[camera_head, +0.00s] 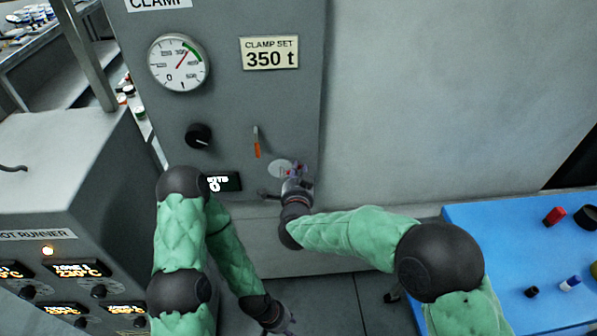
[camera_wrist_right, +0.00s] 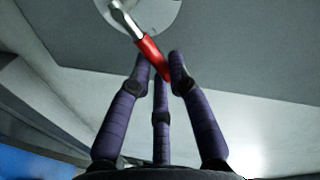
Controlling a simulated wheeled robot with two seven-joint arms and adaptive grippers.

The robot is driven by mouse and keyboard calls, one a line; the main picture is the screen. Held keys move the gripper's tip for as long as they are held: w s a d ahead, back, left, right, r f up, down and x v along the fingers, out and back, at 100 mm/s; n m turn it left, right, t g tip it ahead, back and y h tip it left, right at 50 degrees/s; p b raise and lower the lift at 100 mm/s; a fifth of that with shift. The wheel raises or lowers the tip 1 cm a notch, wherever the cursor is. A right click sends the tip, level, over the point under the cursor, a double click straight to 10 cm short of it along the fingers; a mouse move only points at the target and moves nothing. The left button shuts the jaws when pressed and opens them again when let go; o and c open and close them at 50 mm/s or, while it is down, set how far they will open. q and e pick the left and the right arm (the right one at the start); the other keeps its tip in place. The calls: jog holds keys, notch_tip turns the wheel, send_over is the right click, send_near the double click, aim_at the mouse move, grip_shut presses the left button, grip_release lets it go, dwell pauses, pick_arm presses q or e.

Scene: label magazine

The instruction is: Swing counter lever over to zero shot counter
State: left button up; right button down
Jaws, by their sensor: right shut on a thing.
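The counter lever (camera_wrist_right: 153,55) has a red grip on a metal shaft. In the right wrist view it comes from a round pale plate (camera_wrist_right: 158,12) and slants down to the right. My right gripper (camera_wrist_right: 165,72) is shut on the end of the red grip. In the head view my right gripper (camera_head: 298,172) is at the round plate (camera_head: 279,168) low on the grey panel and hides most of the lever.
An orange-handled lever (camera_head: 257,143) hangs just above the round plate. A black knob (camera_head: 198,136) and a dial gauge (camera_head: 178,63) are left of it. A hot runner cabinet (camera_head: 65,170) stands at left. A blue table (camera_head: 500,250) with small items is at right.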

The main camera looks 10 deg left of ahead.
jog(key=c, duration=1.2)
grip_release()
jog(key=shift+w+r, duration=0.1)
jog(key=shift+r, duration=0.15)
jog(key=shift+c, duration=0.2)
jog(key=shift+o, duration=0.5)
jog(key=shift+f, duration=0.15)
jog(key=v, duration=1.2)
